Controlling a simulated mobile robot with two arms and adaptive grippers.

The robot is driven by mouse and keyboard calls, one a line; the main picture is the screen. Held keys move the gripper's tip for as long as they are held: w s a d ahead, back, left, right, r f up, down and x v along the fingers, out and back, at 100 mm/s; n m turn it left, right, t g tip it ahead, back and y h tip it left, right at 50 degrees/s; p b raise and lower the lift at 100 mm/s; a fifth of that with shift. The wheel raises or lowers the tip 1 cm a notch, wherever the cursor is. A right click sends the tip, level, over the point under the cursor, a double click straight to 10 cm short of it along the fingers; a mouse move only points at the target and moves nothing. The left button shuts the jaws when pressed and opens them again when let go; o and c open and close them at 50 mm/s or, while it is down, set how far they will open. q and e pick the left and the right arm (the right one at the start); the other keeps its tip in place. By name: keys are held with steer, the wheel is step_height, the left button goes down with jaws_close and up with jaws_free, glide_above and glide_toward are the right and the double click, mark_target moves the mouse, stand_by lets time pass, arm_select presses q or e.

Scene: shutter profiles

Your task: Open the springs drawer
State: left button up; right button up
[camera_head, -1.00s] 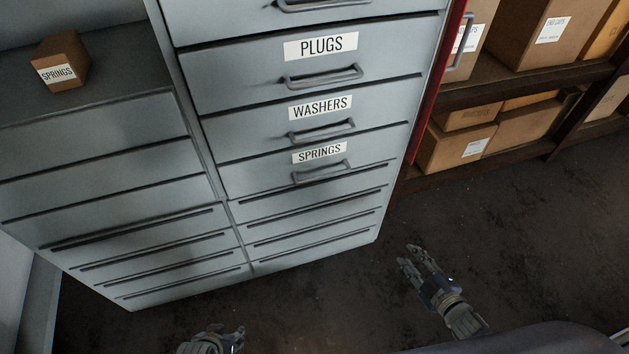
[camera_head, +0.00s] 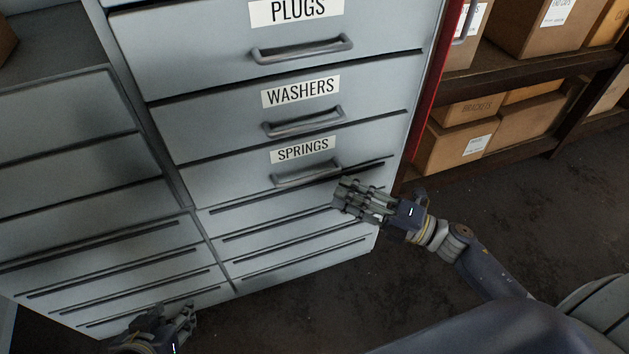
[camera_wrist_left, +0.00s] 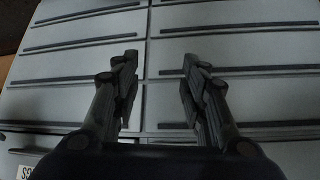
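The springs drawer (camera_head: 225,183) is a grey drawer with a white SPRINGS label (camera_head: 303,149) and a grey bar handle (camera_head: 306,174). It looks shut, flush with its neighbours. My right gripper (camera_head: 340,195) is just right of and below the handle in the head view, its fingers pointing left and slightly apart. It looks empty; I cannot tell whether it touches the drawer front. My left gripper (camera_head: 185,316) is low at the bottom edge, partly cut off. The left wrist view shows its two fingers (camera_wrist_left: 157,85) open and empty before drawer fronts.
The washers drawer (camera_head: 200,130) and plugs drawer (camera_head: 180,60), both with handles, are above. Narrow drawers without bar handles (camera_head: 290,240) are below. A red panel (camera_head: 433,95) edges the cabinet's right side. Shelves with cardboard boxes (camera_head: 455,147) stand right. The dark floor (camera_head: 510,220) is clear.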

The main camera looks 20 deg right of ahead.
arm_select(q)
steer(key=shift+w+d+r+t, duration=0.15)
steer(key=shift+w+r+t, duration=0.1)
steer(key=shift+w, duration=0.25)
steer(key=shift+w+d+r+t, duration=0.15)
steer(key=shift+w+r+t, duration=0.1)
steer(key=shift+w, duration=0.2)
arm_select(e)
steer(key=x, duration=0.7)
steer(key=shift+w+a, duration=0.2)
steer(key=shift+w, duration=0.05)
jaws_close()
